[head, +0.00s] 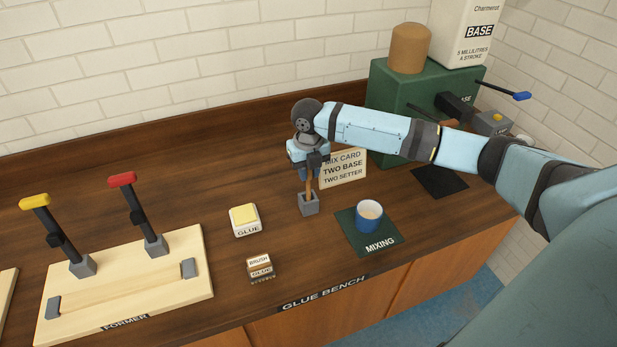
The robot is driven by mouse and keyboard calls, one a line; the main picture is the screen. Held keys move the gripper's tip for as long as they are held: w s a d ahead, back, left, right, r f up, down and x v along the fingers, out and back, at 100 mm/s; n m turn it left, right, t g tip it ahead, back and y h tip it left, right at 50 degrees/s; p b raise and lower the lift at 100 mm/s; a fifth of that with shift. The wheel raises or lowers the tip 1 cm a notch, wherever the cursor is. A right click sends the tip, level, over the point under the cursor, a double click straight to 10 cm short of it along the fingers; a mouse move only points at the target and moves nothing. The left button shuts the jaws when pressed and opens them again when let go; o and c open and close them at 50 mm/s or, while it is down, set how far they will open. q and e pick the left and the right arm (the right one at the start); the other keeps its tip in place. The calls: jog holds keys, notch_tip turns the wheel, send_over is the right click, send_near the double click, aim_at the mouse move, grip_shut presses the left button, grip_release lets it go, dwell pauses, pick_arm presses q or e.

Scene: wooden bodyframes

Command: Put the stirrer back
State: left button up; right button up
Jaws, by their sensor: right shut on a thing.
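My right gripper (311,168) points down over the bench and is shut on the stirrer (309,187), a thin brown wooden stick held upright. The stirrer's lower end meets the top of a small grey block holder (309,205); I cannot tell how deep it sits in it. The stirrer's upper part is hidden by the gripper. My left gripper is not in view.
A mix card (345,170) stands just behind my right gripper. A glue pad (245,220) and a brush block (261,267) lie to the left. The former board (130,300) with red and yellow levers is further left. A green dispenser (390,90) stands back right.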

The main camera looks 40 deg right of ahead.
aim_at(309, 179)
jog(key=shift+f, duration=1.5)
jog(key=o, duration=0.8)
jog(key=shift+f, duration=0.15)
notch_tip(309, 179, up, 11)
jog(key=shift+r+b, duration=0.2)
jog(key=shift+b, duration=0.55)
jog(key=shift+r, duration=0.5)
